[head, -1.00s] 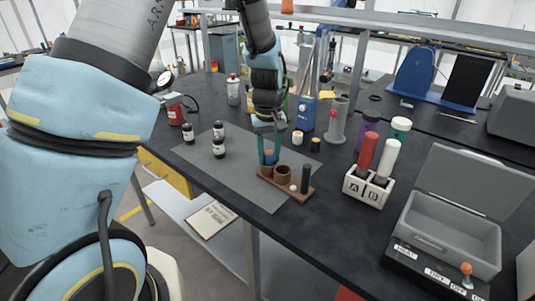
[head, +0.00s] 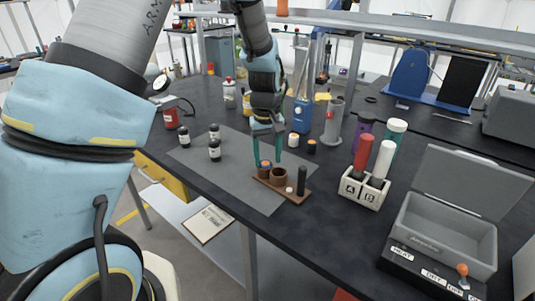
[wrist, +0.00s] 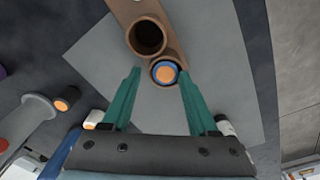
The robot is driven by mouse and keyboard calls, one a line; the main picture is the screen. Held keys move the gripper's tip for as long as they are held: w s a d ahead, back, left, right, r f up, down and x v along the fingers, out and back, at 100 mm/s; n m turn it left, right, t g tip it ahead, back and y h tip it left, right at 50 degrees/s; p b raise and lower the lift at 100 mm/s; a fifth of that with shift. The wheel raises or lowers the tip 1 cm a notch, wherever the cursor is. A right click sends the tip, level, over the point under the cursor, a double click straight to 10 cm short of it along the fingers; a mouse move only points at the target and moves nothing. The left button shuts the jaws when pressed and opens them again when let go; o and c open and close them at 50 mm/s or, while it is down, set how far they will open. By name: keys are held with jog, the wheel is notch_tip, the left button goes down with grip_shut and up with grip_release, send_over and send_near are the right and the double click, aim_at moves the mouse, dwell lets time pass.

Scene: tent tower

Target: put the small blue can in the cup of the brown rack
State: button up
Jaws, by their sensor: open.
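The small blue can (wrist: 157,66) with an orange top sits upright in the smaller cup of the brown rack (wrist: 121,8). A brown rim rings it in the wrist view. In the head view the can (head: 265,164) stands at the rack's left end, partly hidden by my fingers. The rack (head: 268,184) lies on the grey mat. My gripper (head: 269,159) points down over the can. Its green fingers are apart on either side of the can, with visible gaps in the wrist view (wrist: 160,75).
The rack's larger cup (head: 279,176) is empty beside the can. A black post (head: 302,181) and a small white-topped piece stand at its right. Several dark bottles (head: 214,150) stand to the left. A cream A/B holder (head: 364,192) with tubes stands to the right.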

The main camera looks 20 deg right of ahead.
aim_at(263, 166)
jog(key=f, duration=0.1)
jog(key=a+f, duration=0.1)
jog(key=f, duration=0.1)
jog(key=shift+s+a+f, duration=0.35)
jog(key=shift+a+f, duration=0.05)
jog(key=shift+r+p, duration=0.3)
jog(key=r, duration=0.1)
jog(key=w+r, duration=0.1)
jog(key=r+b, duration=0.1)
jog(key=shift+w+d+r, duration=0.1)
jog(key=shift+w+d, duration=0.05)
jog(key=shift+d, duration=0.1)
notch_tip(263, 166, up, 9)
jog(key=s+a+f, duration=0.1)
jog(key=s+a, duration=0.1)
jog(key=a, duration=1.3)
jog(key=s+a+f+t, duration=0.1)
jog(key=s+a, duration=0.1)
jog(key=a, duration=1.2)
jog(key=shift+s+a+f+b, duration=0.3)
jog(key=shift+a+b, duration=0.05)
jog(key=shift+b, duration=0.05)
